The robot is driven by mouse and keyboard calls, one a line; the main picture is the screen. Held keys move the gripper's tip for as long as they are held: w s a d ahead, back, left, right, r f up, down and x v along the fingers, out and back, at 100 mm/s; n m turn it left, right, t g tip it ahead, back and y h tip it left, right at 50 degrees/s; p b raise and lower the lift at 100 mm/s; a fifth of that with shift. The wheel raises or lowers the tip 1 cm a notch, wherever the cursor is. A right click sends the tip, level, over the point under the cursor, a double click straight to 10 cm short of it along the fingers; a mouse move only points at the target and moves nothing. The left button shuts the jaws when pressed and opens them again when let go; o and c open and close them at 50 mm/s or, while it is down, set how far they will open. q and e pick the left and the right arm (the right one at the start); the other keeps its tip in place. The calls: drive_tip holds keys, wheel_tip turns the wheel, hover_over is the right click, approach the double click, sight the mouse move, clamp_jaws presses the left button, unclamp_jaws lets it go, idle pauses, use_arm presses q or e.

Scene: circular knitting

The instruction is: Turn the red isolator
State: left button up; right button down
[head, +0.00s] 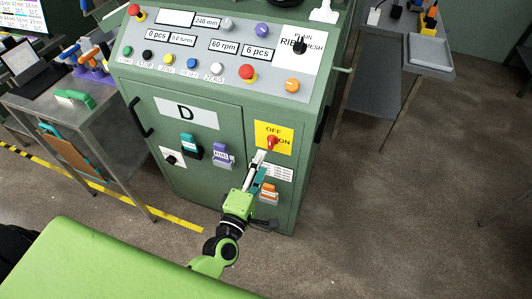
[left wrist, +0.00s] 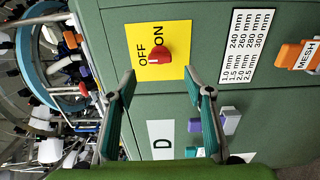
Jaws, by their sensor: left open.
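The red isolator (head: 271,142) is a small red handle on a yellow plate (head: 281,129) marked OFF and ON. The plate is on the front of the green cabinet. My left gripper (head: 261,160) reaches up to just below the handle in the head view. In the left wrist view my left gripper (left wrist: 165,80) has its two fingers spread apart, with the handle beyond and between their tips. Nothing is between the fingers. My right gripper is not in view.
A white size label (head: 279,172) and an orange MESH switch (head: 268,190) sit below the plate. Teal (head: 190,146) and purple (head: 221,154) switches are to its left. A black cabinet handle (head: 321,122) is at the right. The floor to the right is clear.

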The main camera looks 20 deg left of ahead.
use_arm(q)
drive_tip(key=shift+s+a, duration=0.1)
drive_tip(key=shift+s, duration=2.1)
drive_tip(key=s+f+m+g+h, duration=0.1)
drive_tip(key=s+f+m+g, duration=0.35)
drive_tip(key=f, duration=0.95)
drive_tip(key=s+f+m+g, duration=0.3)
drive_tip(key=s+f+m, duration=0.25)
drive_tip(key=f, duration=0.85)
drive_tip(key=s+a+f+m+g, duration=0.2)
drive_tip(key=s+f, duration=0.4)
drive_tip(key=s, duration=0.3)
drive_tip(key=s+a+f+m+g+y, duration=0.1)
drive_tip(key=s+a+f+m+g, duration=0.1)
drive_tip(key=s+f+m+g, duration=0.2)
drive_tip(key=s+a+f+m+g, duration=0.2)
drive_tip(key=s+f, duration=0.7)
drive_tip(key=s, duration=0.6)
drive_tip(key=shift+s+f+m+g+y, duration=0.2)
drive_tip(key=shift+s+m+g+y, duration=0.15)
drive_tip(key=shift+m+g, duration=0.65)
drive_tip(key=shift+t, duration=0.25)
